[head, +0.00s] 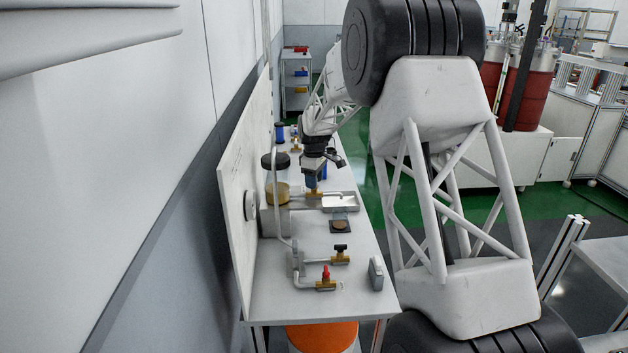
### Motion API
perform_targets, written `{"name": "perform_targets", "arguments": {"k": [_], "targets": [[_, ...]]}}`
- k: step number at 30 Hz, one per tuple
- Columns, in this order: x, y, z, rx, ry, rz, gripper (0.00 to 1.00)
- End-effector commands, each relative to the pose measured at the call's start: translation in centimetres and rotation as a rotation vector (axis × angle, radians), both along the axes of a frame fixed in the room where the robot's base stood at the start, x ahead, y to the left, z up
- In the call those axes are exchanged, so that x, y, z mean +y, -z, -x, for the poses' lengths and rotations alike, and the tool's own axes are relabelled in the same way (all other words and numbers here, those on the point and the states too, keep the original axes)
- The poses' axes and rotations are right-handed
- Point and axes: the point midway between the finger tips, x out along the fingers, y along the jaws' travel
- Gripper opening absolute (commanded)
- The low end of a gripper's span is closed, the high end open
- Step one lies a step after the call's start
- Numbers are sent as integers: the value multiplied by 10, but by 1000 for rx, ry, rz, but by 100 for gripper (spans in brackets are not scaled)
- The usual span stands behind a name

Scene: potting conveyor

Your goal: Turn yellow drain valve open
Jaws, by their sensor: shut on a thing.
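A small brass-yellow valve body (317,194) sits on the white bench, just left of a shallow metal tray. My gripper (311,184) points down from above onto this valve. It is shut on the top of the valve, where the handle sits. The handle is hidden by the fingers and small in the picture, so I cannot tell its colour or how far it is turned.
A glass jar with tan contents (277,192) stands close left of my gripper. The metal tray (340,209) is at right. Nearer are a black-handled valve (340,255) and a red-handled valve (326,280). A white panel (240,195) borders the bench at left.

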Motion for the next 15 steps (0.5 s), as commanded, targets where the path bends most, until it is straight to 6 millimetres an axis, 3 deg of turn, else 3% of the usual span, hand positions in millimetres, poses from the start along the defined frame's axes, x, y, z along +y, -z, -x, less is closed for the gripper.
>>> {"name": "perform_targets", "arguments": {"k": [15], "targets": [[-1, -1, 0, 0, 489, 0, 20]]}}
